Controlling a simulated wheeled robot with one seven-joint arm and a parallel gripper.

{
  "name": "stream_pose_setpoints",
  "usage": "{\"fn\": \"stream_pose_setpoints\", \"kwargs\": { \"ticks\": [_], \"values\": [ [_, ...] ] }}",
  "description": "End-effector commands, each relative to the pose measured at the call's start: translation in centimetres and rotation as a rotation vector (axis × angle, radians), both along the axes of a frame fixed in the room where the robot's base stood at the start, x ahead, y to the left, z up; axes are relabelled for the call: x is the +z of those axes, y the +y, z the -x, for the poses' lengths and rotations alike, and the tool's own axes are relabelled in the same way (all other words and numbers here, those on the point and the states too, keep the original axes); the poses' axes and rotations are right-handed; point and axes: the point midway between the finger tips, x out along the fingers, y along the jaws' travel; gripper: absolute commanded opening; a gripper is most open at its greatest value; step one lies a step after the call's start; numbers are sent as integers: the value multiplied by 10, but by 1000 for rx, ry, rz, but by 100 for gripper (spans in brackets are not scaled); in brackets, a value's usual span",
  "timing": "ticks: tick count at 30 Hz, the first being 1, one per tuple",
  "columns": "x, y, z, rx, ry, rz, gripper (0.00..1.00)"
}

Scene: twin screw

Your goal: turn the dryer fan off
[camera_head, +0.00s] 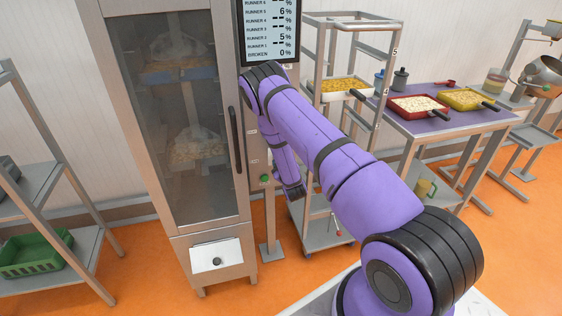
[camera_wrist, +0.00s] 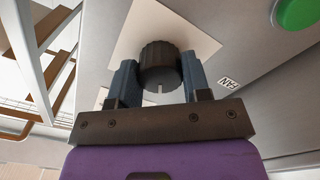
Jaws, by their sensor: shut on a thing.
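A dark ribbed knob (camera_wrist: 158,68) with a pale pointer line sits on a white plate (camera_wrist: 185,27) in the wrist view. My gripper (camera_wrist: 160,63) has one finger on each side of it and is shut on it. A FAN label (camera_wrist: 229,83), upside down, is on the grey surface to the right. In the head view, a metal cabinet with a glass door (camera_head: 180,110) stands at the left, apparently the dryer. My gripper's fingers and the held knob cannot be made out there.
A green button (camera_wrist: 297,11) is close to the knob; a green button (camera_head: 264,178) also shows on a post. A low white panel with a dark knob (camera_head: 217,261) is on the cabinet. A rack with a tray (camera_head: 340,90) and a purple-topped table (camera_head: 440,122) stand right.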

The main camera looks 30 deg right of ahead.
Motion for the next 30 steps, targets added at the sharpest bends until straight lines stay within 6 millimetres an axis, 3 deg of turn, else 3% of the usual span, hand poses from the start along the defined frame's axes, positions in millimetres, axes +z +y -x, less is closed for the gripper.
{"fn": "stream_pose_setpoints", "kwargs": {
  "ticks": [14,15,18,30],
  "values": [
    [-2,0,1,-1,9,15,20],
    [-2,0,1,-1,9,14,46],
    [-2,0,1,0,8,14,69],
    [-1,2,8,0,7,15,69]
  ]
}}
